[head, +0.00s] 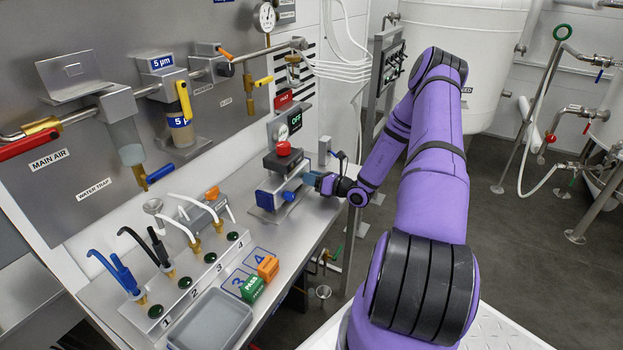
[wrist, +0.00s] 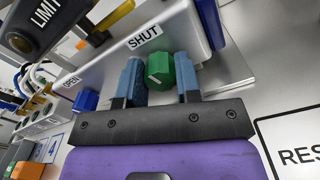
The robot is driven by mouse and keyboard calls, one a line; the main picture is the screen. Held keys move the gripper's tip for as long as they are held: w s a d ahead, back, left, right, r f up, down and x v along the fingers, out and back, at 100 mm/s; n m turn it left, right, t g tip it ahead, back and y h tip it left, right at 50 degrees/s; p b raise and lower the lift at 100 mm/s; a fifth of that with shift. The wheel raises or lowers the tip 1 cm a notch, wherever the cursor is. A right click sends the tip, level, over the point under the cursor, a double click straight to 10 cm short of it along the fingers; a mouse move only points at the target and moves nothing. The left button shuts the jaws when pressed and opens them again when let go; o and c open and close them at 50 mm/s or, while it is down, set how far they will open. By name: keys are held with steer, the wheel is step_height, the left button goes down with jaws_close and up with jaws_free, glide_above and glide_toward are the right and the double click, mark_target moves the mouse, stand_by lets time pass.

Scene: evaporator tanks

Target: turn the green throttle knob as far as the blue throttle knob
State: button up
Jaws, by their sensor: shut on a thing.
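The green throttle knob (wrist: 158,72) sits on the side of a grey metal box, below the SHUT label (wrist: 145,37) in the wrist view. My gripper (wrist: 157,64) is shut on this knob, one blue finger on each side. A pale mark shows on the knob's face. The blue throttle knob (wrist: 86,100) is to the left, near the OPEN label, and its pointer is not clear. In the head view the blue knob (head: 289,196) is on the box front, just left of my gripper (head: 311,180), which hides the green knob.
A red button (head: 283,149) tops the box. An OFF display (head: 294,121) stands behind it. Left on the bench are a hose manifold (head: 188,268), orange and green blocks (head: 268,267) and a grey tray (head: 213,318).

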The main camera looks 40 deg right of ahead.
stand_by(0.3)
steer(key=o, duration=0.9)
steer(key=shift+s, duration=0.1)
steer(key=v, duration=1)
steer(key=shift+s+d, duration=0.2)
steer(key=shift+s, duration=0.1)
